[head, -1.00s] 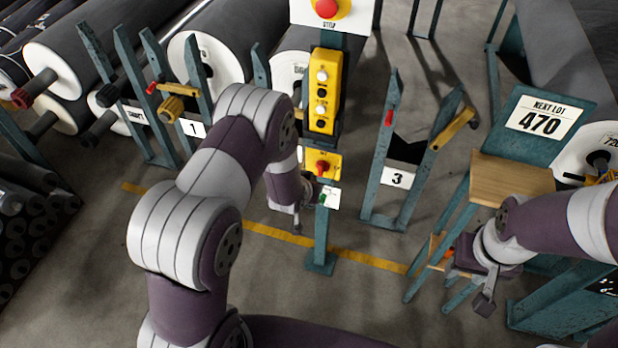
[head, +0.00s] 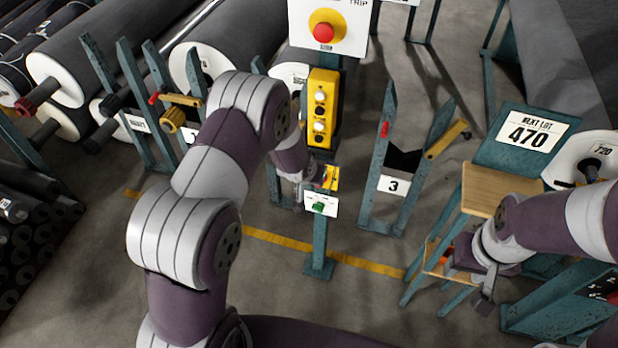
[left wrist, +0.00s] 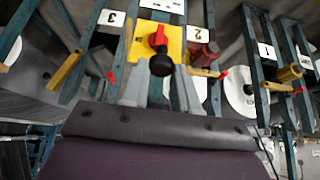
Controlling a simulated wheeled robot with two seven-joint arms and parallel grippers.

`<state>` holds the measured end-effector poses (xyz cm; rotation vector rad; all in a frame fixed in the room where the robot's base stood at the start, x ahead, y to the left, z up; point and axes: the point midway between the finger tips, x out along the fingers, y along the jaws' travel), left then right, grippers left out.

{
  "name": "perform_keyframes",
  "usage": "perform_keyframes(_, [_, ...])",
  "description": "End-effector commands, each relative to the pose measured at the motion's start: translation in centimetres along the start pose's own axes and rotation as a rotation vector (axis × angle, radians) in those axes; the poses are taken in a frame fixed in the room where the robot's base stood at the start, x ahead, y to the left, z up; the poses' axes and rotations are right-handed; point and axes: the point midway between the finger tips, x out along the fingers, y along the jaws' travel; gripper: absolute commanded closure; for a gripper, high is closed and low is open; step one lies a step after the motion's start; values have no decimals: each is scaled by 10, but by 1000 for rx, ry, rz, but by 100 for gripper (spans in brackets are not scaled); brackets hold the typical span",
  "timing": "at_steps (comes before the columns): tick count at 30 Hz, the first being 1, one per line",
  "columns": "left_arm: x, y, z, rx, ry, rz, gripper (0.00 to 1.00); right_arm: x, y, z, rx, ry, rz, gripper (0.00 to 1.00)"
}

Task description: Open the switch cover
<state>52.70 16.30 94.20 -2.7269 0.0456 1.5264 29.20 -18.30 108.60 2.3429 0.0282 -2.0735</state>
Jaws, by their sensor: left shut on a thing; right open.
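The yellow switch plate (head: 331,177) is on a teal post, below a yellow push-button box. In the left wrist view the switch plate (left wrist: 145,47) carries a red switch handle (left wrist: 158,38), with a black round knob (left wrist: 162,65) in front. My left gripper (head: 312,188) is at the plate's left side. In the left wrist view its fingers (left wrist: 160,82) are on either side of the black knob and shut on it. I cannot tell the cover's outline or how far it is swung. My right gripper (head: 468,284) is open and empty, low at the right.
A red stop button (head: 323,32) tops the post, above the button box (head: 322,108). A white plate with a green part (head: 320,206) is below the switch. Stand 3 (head: 393,186) is right of the post; a wooden-topped stand (head: 488,187) is near my right arm.

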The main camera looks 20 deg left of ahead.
Motion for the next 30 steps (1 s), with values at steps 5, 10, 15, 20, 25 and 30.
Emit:
perform_keyframes(5, [-1,0,-9,0,22,0,100,0,0,0,0,0,0,57])
perform_keyframes(10, [-1,0,-9,0,22,0,100,0,0,0,0,0,0,57])
perform_keyframes(15, [-1,0,-8,0,20,0,46,0,0,0,0,0,0,57])
perform_keyframes(20, [0,0,-5,1,12,0,46,0,0,0,0,0,0,57])
perform_keyframes(25, [-6,0,-4,1,9,0,46,1,0,0,0,0,0,57])
perform_keyframes(30, [-38,0,-5,2,13,0,46,7,0,1,0,0,0,57])
